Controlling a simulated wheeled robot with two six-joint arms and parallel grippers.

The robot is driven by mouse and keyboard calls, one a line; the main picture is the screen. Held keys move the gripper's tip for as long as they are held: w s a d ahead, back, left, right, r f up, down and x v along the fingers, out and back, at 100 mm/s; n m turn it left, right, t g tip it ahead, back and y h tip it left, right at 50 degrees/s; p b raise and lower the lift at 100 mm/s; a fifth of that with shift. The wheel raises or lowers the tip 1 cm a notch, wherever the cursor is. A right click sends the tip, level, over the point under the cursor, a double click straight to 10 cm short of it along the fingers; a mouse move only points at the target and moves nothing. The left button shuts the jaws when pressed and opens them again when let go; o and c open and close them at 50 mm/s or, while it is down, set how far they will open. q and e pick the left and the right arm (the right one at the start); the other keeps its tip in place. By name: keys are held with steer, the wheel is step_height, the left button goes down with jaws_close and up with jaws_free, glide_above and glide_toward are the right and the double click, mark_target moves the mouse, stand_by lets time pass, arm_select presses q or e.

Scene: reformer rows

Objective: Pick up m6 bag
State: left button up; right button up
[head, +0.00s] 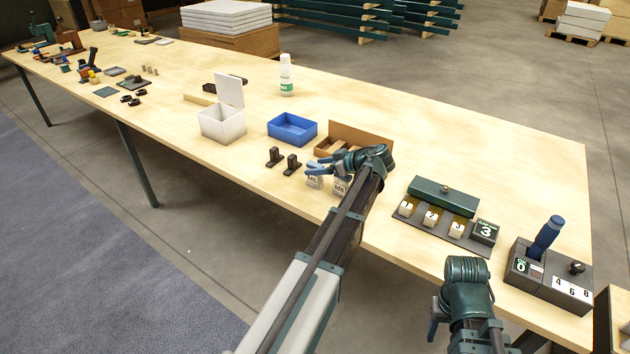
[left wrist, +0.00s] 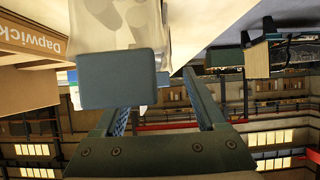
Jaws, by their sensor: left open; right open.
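Two small clear bags with white labels stand near the table's front edge in the head view. The left bag (head: 314,182) has a label that looks like M6, and the right bag (head: 340,188) looks like M8; the print is small. My left gripper (head: 318,168) is open at the top of the left bag, its fingers partly covering it. In the left wrist view, a clear bag (left wrist: 112,22) shows just beyond the open fingers of this gripper (left wrist: 165,90), partly hidden by one fingertip. My right gripper (head: 436,318) is low at the front edge, empty.
A brown cardboard box (head: 362,134) stands behind the bags, with a blue tray (head: 292,129) and an open white box (head: 222,124) to its left. Two black clips (head: 283,161) lie left of the bags. A numbered tray (head: 424,232) stands to the right.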

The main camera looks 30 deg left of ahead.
arm_select(q)
steer(key=shift+x, duration=0.9)
jaws_close()
steer(key=shift+r, duration=0.1)
step_height(320, 180, up, 10)
steer(key=p, duration=0.9)
steer(key=shift+p, duration=0.4)
